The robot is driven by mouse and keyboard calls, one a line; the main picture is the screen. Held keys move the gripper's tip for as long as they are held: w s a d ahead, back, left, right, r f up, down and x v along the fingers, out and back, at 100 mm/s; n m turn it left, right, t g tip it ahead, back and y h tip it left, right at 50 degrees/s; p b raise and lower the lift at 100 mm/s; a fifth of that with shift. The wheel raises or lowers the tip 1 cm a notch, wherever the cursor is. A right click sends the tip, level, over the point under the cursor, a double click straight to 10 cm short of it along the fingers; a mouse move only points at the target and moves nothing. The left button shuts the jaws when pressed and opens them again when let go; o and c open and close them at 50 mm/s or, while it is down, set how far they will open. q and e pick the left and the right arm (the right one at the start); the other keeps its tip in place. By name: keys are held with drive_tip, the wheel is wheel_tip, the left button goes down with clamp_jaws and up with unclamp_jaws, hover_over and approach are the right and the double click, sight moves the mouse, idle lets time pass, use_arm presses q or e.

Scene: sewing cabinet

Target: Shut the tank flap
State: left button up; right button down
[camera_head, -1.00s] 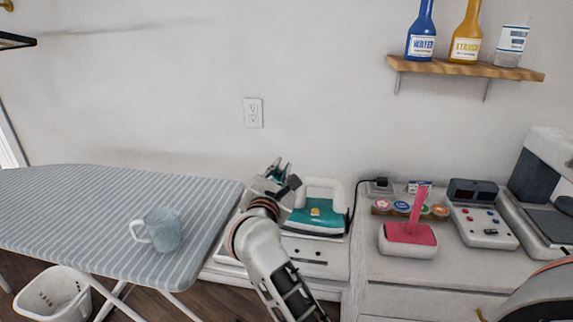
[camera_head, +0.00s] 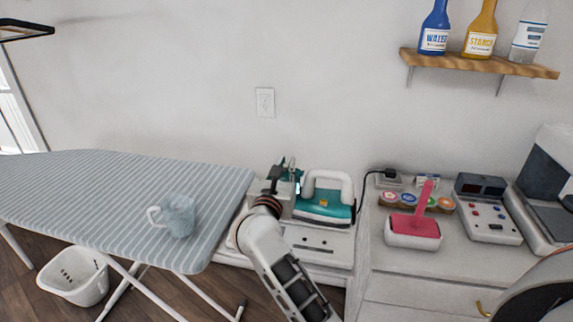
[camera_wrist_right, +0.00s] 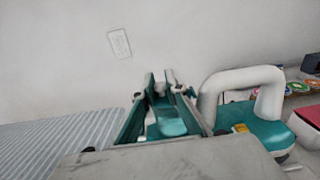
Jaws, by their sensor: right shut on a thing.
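The teal and white iron (camera_head: 325,207) stands on a white station (camera_head: 325,245) with a knobbed front. It also shows at the right of the right wrist view (camera_wrist_right: 262,127). My right gripper (camera_head: 284,170) is just left of the iron, at the station's back left. In the right wrist view its fingers (camera_wrist_right: 163,90) rise in the middle. They are shut on a teal part (camera_wrist_right: 170,118) of the station's left side. I cannot make out the flap's outline or angle; my gripper and wrist cover much of it. My left gripper is not in view.
A striped ironing board (camera_head: 110,205) with a pale blue mug (camera_head: 178,216) is at the left. A pink-handled lint roller (camera_head: 413,232), several coloured spools (camera_head: 412,202) and a control box (camera_head: 486,208) sit at the right. A bottle shelf (camera_head: 480,62) is above. A basket (camera_head: 75,275) is below the board.

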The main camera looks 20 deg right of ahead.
sight(285, 165)
drive_tip(key=c, duration=2.3)
unclamp_jaws()
drive_tip(key=shift+c, duration=0.2)
wheel_tip(285, 165, up, 10)
drive_tip(key=shift+f, duration=0.1)
